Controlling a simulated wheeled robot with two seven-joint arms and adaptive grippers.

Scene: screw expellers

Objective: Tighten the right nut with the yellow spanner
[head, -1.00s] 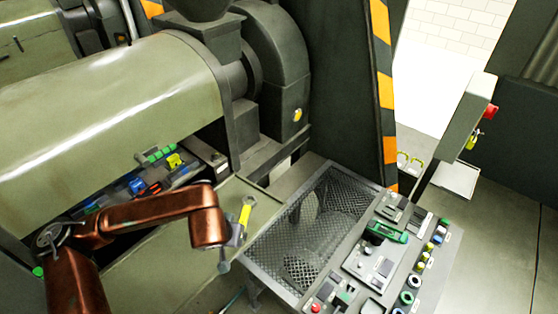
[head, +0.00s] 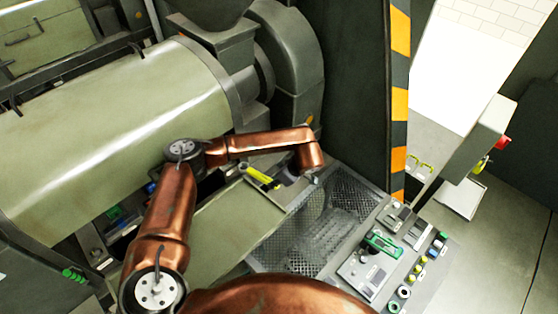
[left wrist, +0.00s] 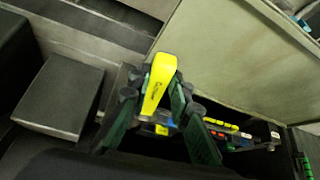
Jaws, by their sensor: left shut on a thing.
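The yellow spanner (head: 262,177) is in my left gripper (head: 287,180), between the press body and the dark mesh tray. In the head view it points up and left from the gripper, which is small and partly hidden by my wrist. In the left wrist view the yellow spanner (left wrist: 158,82) shows between the dark fingers of my left gripper (left wrist: 152,112), which are shut on it. I cannot make out the right nut in either view, nor any contact between spanner and nut. My right gripper is not in view.
The olive press barrel (head: 120,140) and the dark housing (head: 292,75) stand close to my left arm. A mesh tray (head: 335,215) and a control panel (head: 385,250) lie to the right. A striped post (head: 400,100) rises behind. Open floor (head: 500,245) shows at far right.

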